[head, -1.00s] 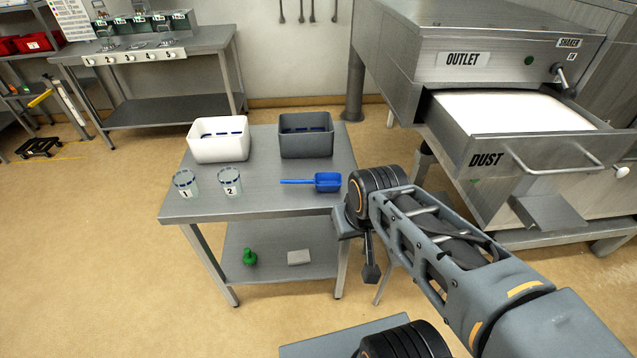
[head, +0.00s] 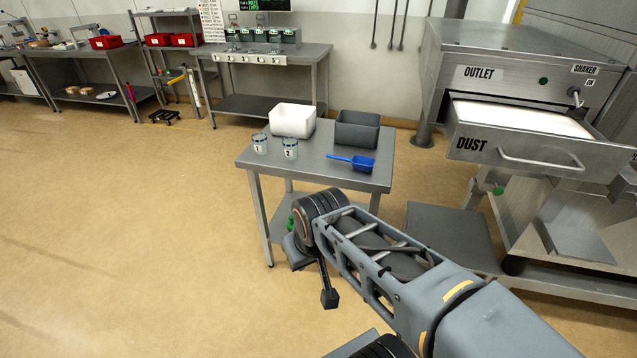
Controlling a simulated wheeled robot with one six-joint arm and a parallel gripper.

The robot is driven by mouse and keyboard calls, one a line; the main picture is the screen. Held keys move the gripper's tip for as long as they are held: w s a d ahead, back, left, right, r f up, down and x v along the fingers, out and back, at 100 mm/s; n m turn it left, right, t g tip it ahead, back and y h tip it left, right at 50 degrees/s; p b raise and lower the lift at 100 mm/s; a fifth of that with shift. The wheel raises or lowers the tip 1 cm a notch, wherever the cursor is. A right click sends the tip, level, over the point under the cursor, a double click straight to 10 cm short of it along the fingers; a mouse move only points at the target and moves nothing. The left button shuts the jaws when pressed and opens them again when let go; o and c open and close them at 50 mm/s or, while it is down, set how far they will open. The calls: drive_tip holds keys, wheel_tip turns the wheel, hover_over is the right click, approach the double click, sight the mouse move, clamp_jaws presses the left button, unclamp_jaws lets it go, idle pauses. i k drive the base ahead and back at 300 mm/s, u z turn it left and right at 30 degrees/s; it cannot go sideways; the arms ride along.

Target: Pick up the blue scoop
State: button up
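The blue scoop (head: 361,164) lies on the steel table (head: 330,170), near its front right part, with its handle pointing left and its bowl to the right. Nothing touches it. My arm reaches in from the lower right, and its front end stands in front of the table's near edge, below and left of the scoop in the picture. A dark grey piece of my arm hangs down there. The fingers of my gripper cannot be made out, so whether it is open or shut does not show.
A white bin (head: 291,121) and a grey bin (head: 357,130) stand at the table's back. Jars 1 (head: 260,144) and 2 (head: 290,149) stand at its left. The open DUST drawer (head: 500,150) juts out at the right. The floor (head: 110,230) at left is clear.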

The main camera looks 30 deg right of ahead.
sight(360, 163)
drive_tip(key=z, duration=0.1)
drive_tip(key=k, duration=0.3)
drive_tip(key=u, duration=1.1)
drive_tip(key=i, duration=1.45)
drive_tip(key=z, duration=0.9)
drive_tip(key=i, duration=0.8)
drive_tip(key=z, duration=1.35)
drive_tip(key=i, duration=0.5)
drive_tip(key=z, duration=0.5)
